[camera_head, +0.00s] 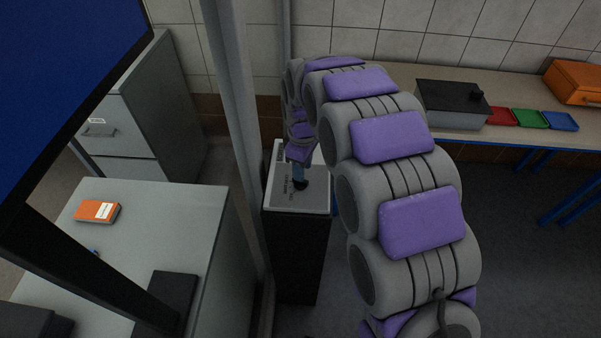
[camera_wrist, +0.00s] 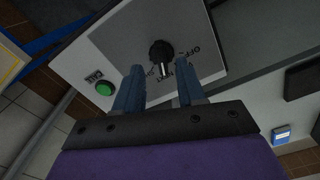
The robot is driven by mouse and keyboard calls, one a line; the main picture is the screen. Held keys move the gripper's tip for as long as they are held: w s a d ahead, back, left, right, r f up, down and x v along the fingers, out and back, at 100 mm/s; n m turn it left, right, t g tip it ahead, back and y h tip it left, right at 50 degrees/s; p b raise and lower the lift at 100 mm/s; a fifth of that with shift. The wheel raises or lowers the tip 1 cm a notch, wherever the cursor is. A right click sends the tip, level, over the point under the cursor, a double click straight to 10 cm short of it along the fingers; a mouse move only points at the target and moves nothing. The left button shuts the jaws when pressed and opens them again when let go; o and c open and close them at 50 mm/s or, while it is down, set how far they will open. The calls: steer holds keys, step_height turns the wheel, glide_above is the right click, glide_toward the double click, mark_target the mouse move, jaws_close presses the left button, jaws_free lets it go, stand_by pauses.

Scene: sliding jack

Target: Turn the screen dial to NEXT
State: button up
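The dial is a round black knob (camera_wrist: 161,52) with a pale pointer mark, on a light grey panel (camera_wrist: 88,60). The mark points toward my gripper; I cannot tell exactly which label it meets. Printed labels around the knob include OFF (camera_wrist: 193,48) and what looks like NEXT (camera_wrist: 183,72), partly covered by a finger. My gripper (camera_wrist: 158,72) is open, with its blue fingers spread just short of the knob, one to each side. Contact is not visible. In the head view, my gripper (camera_head: 298,172) is over the panel (camera_head: 312,202) atop a dark pedestal.
A green button (camera_wrist: 104,89) sits on the panel. A blue screen (camera_head: 60,50) hangs at left above a grey desk (camera_head: 190,215) with an orange device (camera_head: 98,211). A metal post (camera_head: 235,130) stands left of the pedestal (camera_head: 292,255). A bench (camera_head: 450,75) is at back right.

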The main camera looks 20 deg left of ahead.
mark_target(307, 181)
step_height(307, 181, up, 13)
steer(key=p, duration=0.1)
steer(key=shift+d, duration=0.3)
steer(key=shift+d, duration=0.1)
steer(key=s+d+r+m, duration=0.1)
steer(key=s+d+m, duration=0.4)
steer(key=d, duration=0.5)
steer(key=s+d+r+m, duration=0.25)
steer(key=s+d, duration=0.35)
steer(key=d, duration=0.3)
steer(key=s+d+f+m, duration=0.2)
steer(key=s+d+m, duration=0.1)
steer(key=s, duration=0.4)
steer(key=s+d+f+m+g, duration=0.1)
steer(key=s+d+f+m, duration=0.1)
steer(key=s, duration=0.5)
steer(key=s+d+f+m, duration=0.2)
steer(key=s+d+m, duration=0.2)
steer(key=s+d, duration=0.2)
steer(key=shift+s+f+g+b, duration=0.15)
steer(key=shift+s+g+b, duration=0.25)
steer(key=shift+s, duration=0.65)
